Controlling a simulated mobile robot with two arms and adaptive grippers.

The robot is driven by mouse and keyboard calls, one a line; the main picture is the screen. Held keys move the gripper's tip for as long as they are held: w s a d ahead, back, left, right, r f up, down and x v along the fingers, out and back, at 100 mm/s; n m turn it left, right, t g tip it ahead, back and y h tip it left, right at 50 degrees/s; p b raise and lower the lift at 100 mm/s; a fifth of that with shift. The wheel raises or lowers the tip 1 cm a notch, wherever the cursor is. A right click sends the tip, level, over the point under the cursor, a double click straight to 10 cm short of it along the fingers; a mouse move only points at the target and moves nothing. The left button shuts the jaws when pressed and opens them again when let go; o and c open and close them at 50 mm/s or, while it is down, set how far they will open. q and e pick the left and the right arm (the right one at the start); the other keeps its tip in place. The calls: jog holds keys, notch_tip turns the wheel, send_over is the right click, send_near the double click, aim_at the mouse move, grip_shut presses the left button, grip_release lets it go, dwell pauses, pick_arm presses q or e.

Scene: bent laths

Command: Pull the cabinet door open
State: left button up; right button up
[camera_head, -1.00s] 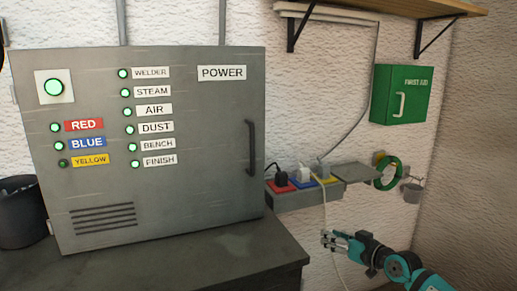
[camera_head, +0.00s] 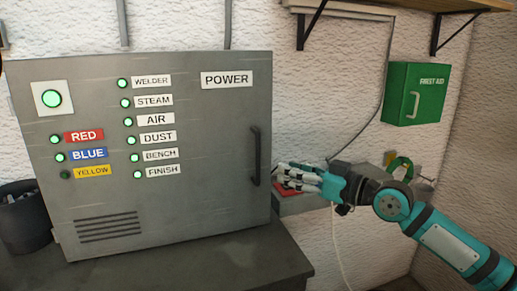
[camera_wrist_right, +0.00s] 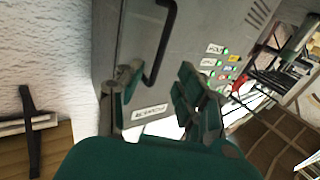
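The grey cabinet door (camera_head: 200,215) is shut, with a dark vertical bar handle (camera_head: 255,155) near its right edge. My right gripper (camera_head: 285,177) is just right of the handle's lower part, pointing left toward it. In the right wrist view, the handle (camera_wrist_right: 163,45) shows ahead, between the directions of the two fingers. There the right gripper (camera_wrist_right: 158,78) has its fingers spread apart with nothing held. I cannot tell whether a fingertip touches the handle. My left gripper is in neither view.
The cabinet stands on a dark counter (camera_head: 200,275). A green first aid box (camera_head: 415,93) hangs at the right, below a wooden shelf (camera_head: 400,4). A dark bin (camera_head: 22,220) stands at the left.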

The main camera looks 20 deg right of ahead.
jog(key=p, duration=0.3)
send_over(258, 180)
jog(key=shift+w+d+f, duration=0.1)
jog(key=shift+w, duration=0.25)
grip_shut()
